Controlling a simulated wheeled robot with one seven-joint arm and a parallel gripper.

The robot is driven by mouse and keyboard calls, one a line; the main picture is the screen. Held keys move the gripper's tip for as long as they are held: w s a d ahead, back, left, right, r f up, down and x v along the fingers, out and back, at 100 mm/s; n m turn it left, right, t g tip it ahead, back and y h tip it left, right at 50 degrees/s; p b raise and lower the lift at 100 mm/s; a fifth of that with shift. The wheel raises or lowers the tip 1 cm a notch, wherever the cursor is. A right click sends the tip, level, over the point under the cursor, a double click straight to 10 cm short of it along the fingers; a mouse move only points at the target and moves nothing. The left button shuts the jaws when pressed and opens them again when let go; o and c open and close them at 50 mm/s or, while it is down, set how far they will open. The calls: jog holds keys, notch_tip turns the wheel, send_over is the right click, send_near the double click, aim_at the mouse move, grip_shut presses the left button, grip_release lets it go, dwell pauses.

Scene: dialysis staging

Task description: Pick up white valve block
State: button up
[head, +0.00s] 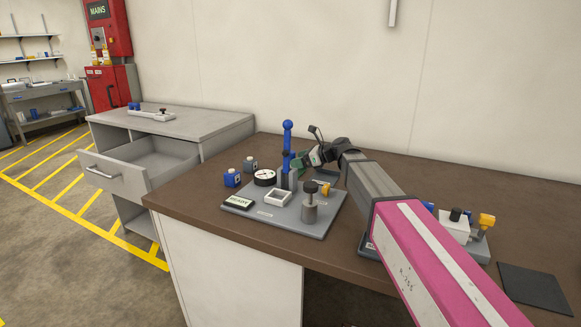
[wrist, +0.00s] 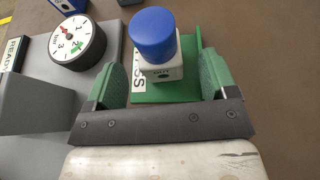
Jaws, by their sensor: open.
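My gripper (wrist: 160,72) is open, with one green finger on each side of the block. A gap shows on both sides; I cannot tell how far down the fingers reach.
Blue (head: 232,179) and grey (head: 250,165) blocks stand left. Another white block (head: 456,230) with a black knob is at right. The brown worktop's (head: 420,192) back is clear.

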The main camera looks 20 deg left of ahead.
jog(key=x, duration=0.4)
jog(key=shift+a+r, duration=0.15)
jog(key=c, duration=1.1)
jog(key=shift+r, duration=0.1)
